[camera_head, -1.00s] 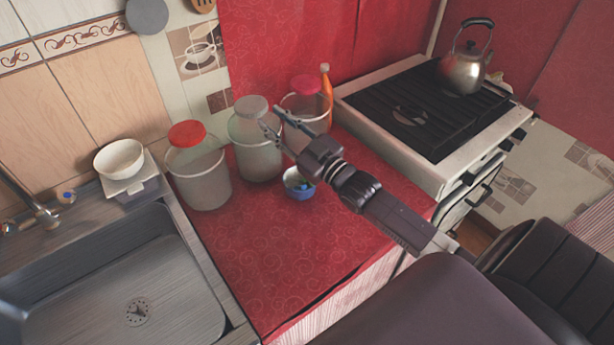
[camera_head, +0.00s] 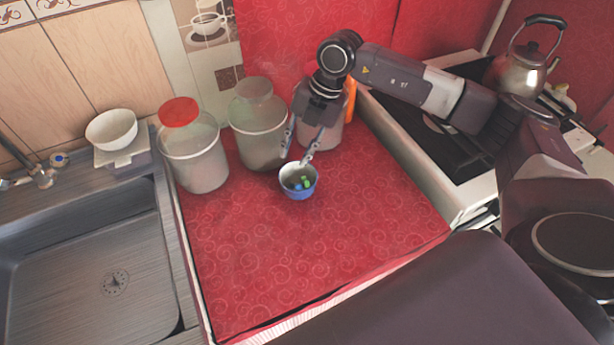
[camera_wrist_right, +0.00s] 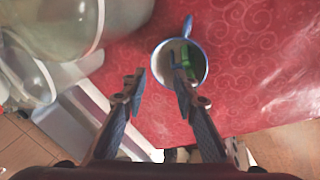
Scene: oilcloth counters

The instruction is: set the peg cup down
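The peg cup (camera_head: 298,191) is a small blue cup with a pale inside, upright on the red counter in front of the jars. Green and blue pegs (camera_head: 304,183) lie in it. My right gripper (camera_head: 297,157) points down at the cup's back rim, open, with nothing between its fingers. In the right wrist view, the gripper (camera_wrist_right: 160,77) has one finger over the cup's mouth and the other outside the rim. The cup (camera_wrist_right: 203,50) shows its handle at the top there. I cannot tell whether a finger touches it. My left gripper is not in view.
Large clear jars stand behind the cup: a red-lidded jar (camera_head: 195,160), a grey-lidded jar (camera_head: 258,135) and one partly behind my gripper. A sink (camera_head: 90,275) is at left, a stove (camera_head: 465,150) with a kettle (camera_head: 520,72) at right. The front counter (camera_head: 310,255) is clear.

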